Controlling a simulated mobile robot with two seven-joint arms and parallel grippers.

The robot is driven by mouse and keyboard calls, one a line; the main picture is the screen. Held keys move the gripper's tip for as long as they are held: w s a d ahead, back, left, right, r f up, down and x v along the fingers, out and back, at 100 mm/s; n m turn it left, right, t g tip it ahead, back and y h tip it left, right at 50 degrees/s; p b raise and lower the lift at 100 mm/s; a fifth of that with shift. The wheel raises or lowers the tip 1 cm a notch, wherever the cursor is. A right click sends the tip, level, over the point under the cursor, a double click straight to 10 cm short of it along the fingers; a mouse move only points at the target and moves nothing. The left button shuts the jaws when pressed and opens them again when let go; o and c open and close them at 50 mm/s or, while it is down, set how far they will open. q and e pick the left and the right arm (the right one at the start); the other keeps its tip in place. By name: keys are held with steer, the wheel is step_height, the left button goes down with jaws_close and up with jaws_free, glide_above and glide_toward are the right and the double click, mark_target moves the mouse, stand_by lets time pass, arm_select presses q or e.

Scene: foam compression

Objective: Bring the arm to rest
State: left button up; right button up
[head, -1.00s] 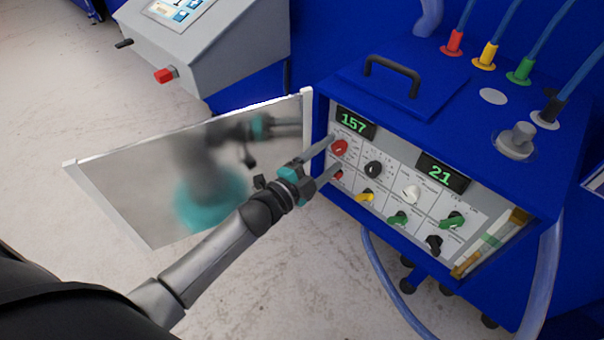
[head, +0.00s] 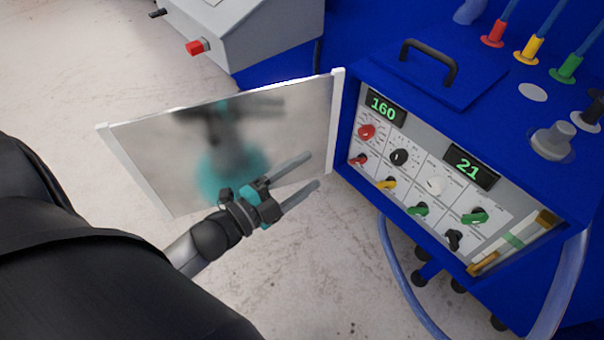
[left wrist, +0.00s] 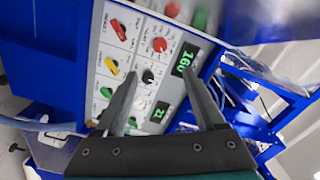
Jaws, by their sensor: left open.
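My left gripper (head: 305,179) is open and empty. In the head view it is in front of the opened door, left of the blue machine's (head: 462,85) control panel, and apart from the knobs. The panel has a red knob (head: 366,132), a black knob (head: 399,157), a white knob (head: 435,185) and several others. Its left display (head: 385,109) reads 160 and its right display (head: 471,167) reads 21. In the left wrist view the two fingers (left wrist: 162,85) point toward the panel, with nothing between them. My right gripper is not in view.
The reflective door (head: 150,150) stands open on the panel's left, close behind my left gripper. A grey console (head: 240,25) with a red button stands behind. A hose (head: 395,270) hangs below the machine. The floor (head: 70,90) at left is clear.

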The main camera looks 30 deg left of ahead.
arm_select(q)
steer(key=shift+s, duration=0.1)
stand_by(0.5)
steer(key=s+a+f+n+g+y+b, duration=0.1)
steer(key=s+f+n+g+y, duration=0.15)
steer(key=f, duration=0.75)
steer(key=s+a+f+n+g+y+b, duration=0.15)
steer(key=s+f+n, duration=0.25)
steer(key=f, duration=0.7)
steer(key=s+a+f+n+g+y+b, duration=0.1)
steer(key=s+f+n+g+y+b, duration=0.15)
steer(key=f, duration=0.75)
steer(key=s+d+f+n+g, duration=0.1)
steer(key=s+f+g, duration=0.2)
steer(key=s+f, duration=0.2)
steer(key=s+d+f+n+g+b, duration=0.1)
steer(key=s+d+f+n+g, duration=0.1)
steer(key=s+f, duration=0.4)
steer(key=s+d+f+n+g+b, duration=0.1)
steer(key=s+f+g, duration=0.3)
steer(key=s, duration=0.7)
step_height(320, 180, down, 2)
steer(key=shift+s+d+f+n, duration=0.1)
steer(key=shift+s+d+n, duration=0.25)
steer(key=shift+n, duration=0.35)
steer(key=shift+a+g, duration=0.15)
steer(key=shift+g, duration=0.1)
